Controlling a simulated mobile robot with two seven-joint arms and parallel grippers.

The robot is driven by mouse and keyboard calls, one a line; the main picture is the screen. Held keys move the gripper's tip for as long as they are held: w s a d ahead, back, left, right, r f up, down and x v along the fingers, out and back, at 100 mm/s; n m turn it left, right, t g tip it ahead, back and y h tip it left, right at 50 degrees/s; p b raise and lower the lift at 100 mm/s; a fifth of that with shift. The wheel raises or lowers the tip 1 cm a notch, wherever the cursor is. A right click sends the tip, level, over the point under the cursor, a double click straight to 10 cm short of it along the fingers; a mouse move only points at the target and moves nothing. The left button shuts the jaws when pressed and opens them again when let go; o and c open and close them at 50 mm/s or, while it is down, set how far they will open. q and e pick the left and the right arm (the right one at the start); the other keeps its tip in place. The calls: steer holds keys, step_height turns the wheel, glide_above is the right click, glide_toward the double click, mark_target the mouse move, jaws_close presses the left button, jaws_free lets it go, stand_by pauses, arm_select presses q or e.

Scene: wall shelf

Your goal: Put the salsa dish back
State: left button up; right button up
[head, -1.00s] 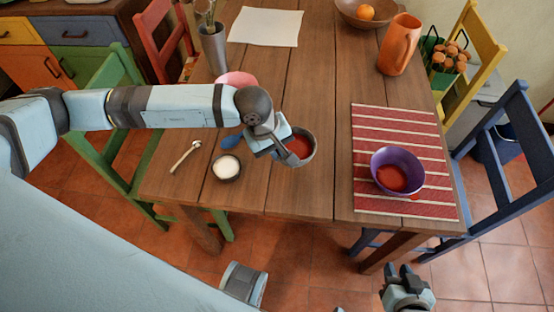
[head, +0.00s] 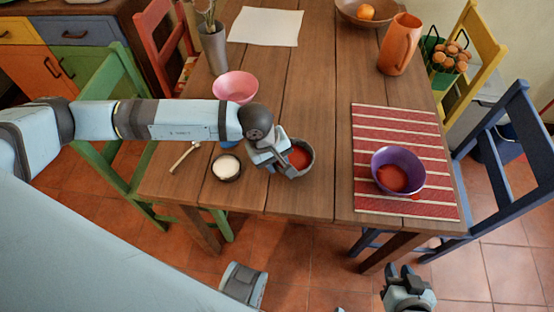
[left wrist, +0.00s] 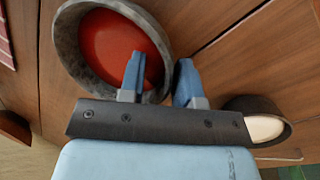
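The salsa dish (head: 311,157) is a small grey dish with red salsa in it, near the front middle of the wooden table. My left gripper (head: 285,165) is at its near left side. In the left wrist view my left gripper (left wrist: 160,80) has one finger inside the dish (left wrist: 72,62) and one outside, with the wall between them. I cannot tell whether the dish touches the table. A purple bowl (head: 412,165) with red salsa stands on the striped mat (head: 385,127). My right gripper (head: 399,270) is empty, its fingers apart, below the table's front edge.
A pink bowl (head: 235,86) stands behind my arm. An orange jug (head: 398,45) is at the back right. The table between dish and mat is clear.

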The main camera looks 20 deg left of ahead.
arm_select(q)
steer(key=shift+r, duration=0.2)
steer(key=shift+a+r, duration=0.1)
steer(key=shift+r, duration=0.2)
steer(key=v, duration=1.1)
steer(key=shift+r, duration=0.15)
steer(key=shift+s, duration=0.1)
